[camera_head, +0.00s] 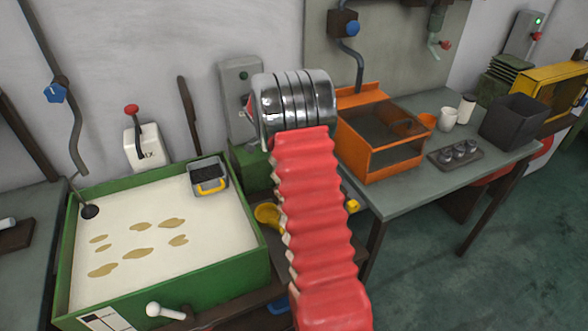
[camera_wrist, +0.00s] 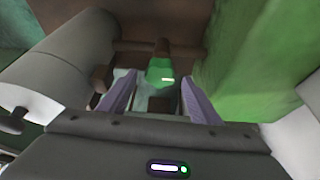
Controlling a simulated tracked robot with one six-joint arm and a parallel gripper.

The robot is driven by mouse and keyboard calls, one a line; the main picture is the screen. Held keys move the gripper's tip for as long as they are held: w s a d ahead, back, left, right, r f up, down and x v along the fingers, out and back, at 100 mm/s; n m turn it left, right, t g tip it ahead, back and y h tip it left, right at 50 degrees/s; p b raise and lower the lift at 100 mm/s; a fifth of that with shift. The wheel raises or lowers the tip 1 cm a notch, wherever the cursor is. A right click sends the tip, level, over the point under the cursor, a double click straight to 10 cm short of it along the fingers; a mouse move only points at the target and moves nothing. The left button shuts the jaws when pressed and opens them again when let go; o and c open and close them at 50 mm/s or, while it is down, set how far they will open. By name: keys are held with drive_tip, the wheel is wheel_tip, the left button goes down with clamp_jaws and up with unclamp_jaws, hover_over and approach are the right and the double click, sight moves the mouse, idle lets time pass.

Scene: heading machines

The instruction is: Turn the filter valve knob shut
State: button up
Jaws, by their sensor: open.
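The pictures do not label a filter valve knob. A blue knob (camera_head: 55,92) sits on the hose at the left wall, above the green tank. Another blue knob (camera_head: 351,28) sits on a pipe on the back panel. In the wrist view my gripper (camera_wrist: 158,79) is open, its two purple-grey fingers apart. A green, bottle-like thing (camera_wrist: 160,71) shows between and beyond the fingertips; I cannot tell what it is or whether it is touched. In the head view my red arm and its chrome end hide the fingers.
The green tank (camera_head: 255,262) holds pale liquid with brown patches. A red-topped lever (camera_head: 131,110) stands behind it. An orange box (camera_head: 376,165), cups and a dark bin (camera_head: 512,122) stand on the right table (camera_head: 418,199). The floor at right is clear.

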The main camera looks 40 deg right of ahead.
drive_tip(key=v, duration=1.3)
